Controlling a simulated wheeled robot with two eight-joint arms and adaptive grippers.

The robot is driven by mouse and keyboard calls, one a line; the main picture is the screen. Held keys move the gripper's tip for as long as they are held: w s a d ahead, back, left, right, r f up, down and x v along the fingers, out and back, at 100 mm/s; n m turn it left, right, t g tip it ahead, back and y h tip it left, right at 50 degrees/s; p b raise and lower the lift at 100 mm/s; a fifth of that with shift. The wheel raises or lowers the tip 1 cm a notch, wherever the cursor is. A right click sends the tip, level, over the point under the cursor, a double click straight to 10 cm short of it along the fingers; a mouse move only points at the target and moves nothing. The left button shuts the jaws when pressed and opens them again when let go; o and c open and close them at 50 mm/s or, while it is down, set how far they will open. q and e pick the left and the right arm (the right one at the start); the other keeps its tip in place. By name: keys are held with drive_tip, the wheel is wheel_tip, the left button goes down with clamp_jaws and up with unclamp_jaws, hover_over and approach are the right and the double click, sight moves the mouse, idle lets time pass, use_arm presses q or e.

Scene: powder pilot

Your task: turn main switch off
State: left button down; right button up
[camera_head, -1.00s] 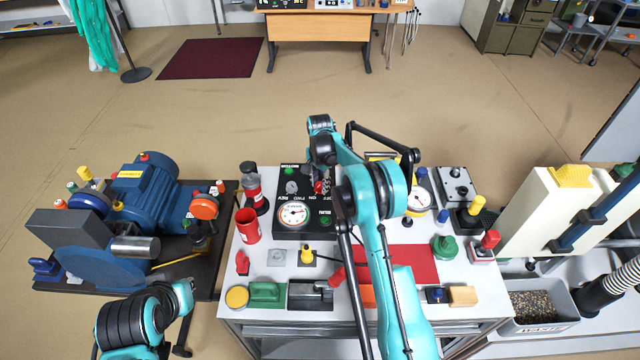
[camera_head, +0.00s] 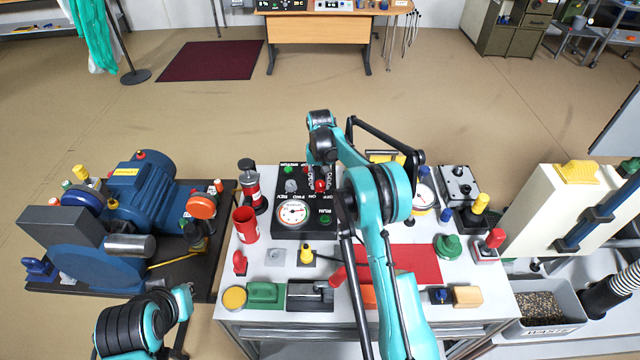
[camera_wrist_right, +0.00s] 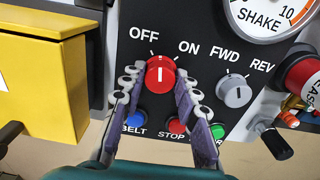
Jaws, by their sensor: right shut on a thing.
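The main switch is a red rotary knob (camera_wrist_right: 160,76) on a black panel (camera_wrist_right: 125,60), marked OFF and ON, in the right wrist view. Its white pointer stands nearly upright in that picture, between the two marks and closer to OFF. My right gripper (camera_wrist_right: 158,84) is shut on the knob, one finger on each side. In the head view the red knob (camera_head: 320,185) shows just below my right gripper, which my arm partly hides. My left arm (camera_head: 140,325) is at the lower left; its fingers are not clear enough to judge.
A grey FWD/REV knob (camera_wrist_right: 234,90) sits right of the switch, with blue (camera_wrist_right: 135,119), red (camera_wrist_right: 177,125) and green buttons below. A yellow box (camera_wrist_right: 45,85) stands close on the left. A blue motor machine (camera_head: 145,205) stands left of the crowded table.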

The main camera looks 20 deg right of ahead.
sight(320, 183)
drive_tip(key=shift+n+b, duration=0.35)
drive_tip(key=shift+n, duration=1.85)
drive_tip(key=o, duration=1.1)
drive_tip(key=shift+o, duration=0.2)
wheel_tip(320, 183, up, 12)
